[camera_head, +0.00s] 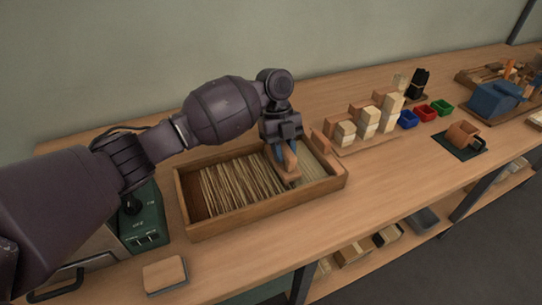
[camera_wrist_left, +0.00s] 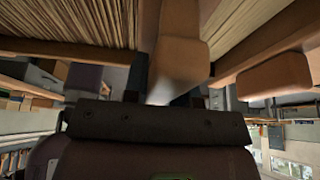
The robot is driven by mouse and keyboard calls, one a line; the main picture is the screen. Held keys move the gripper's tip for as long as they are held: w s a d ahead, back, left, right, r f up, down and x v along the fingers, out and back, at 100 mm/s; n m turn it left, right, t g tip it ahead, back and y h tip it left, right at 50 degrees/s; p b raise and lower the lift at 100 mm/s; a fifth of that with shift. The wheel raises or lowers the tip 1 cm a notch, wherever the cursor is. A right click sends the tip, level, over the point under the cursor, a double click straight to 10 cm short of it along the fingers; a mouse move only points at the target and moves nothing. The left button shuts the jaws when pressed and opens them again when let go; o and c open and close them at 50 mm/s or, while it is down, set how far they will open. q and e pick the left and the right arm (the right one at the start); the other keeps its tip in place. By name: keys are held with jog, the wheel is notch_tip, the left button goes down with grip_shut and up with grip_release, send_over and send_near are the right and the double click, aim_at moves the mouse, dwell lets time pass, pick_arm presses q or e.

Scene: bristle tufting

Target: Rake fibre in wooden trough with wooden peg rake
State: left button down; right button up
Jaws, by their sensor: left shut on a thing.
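The wooden trough (camera_head: 254,213) sits on the bench in front of me in the head view, with pale fibre (camera_head: 238,181) lying in strands in it. My left gripper (camera_head: 286,150) is over the trough's right part and shut on the wooden peg rake (camera_head: 287,170), which reaches down to the fibre. In the left wrist view the rake (camera_wrist_left: 182,60) shows as a brown block between fibre on both sides. The rake's pegs are hidden, and I cannot tell how deep they sit. My right gripper is not in view.
A green device (camera_head: 143,225) stands left of the trough under my left arm. A small wooden block (camera_head: 165,275) lies at the front edge. The bench front right of the trough is clear.

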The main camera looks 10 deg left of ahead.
pick_arm(q)
jog(key=w+d+b, duration=0.1)
jog(key=w+d, duration=0.1)
jog(key=d, duration=0.1)
jog(key=w+d+b, duration=0.1)
jog(key=w+d, duration=0.1)
jog(key=shift+f+b, duration=0.25)
jog(key=shift+b, duration=0.1)
jog(key=shift+w+d+r, duration=0.1)
jog(key=shift+d+r, duration=0.05)
jog(key=shift+d, duration=0.1)
jog(key=shift+r, duration=0.1)
jog(key=shift+a, duration=0.1)
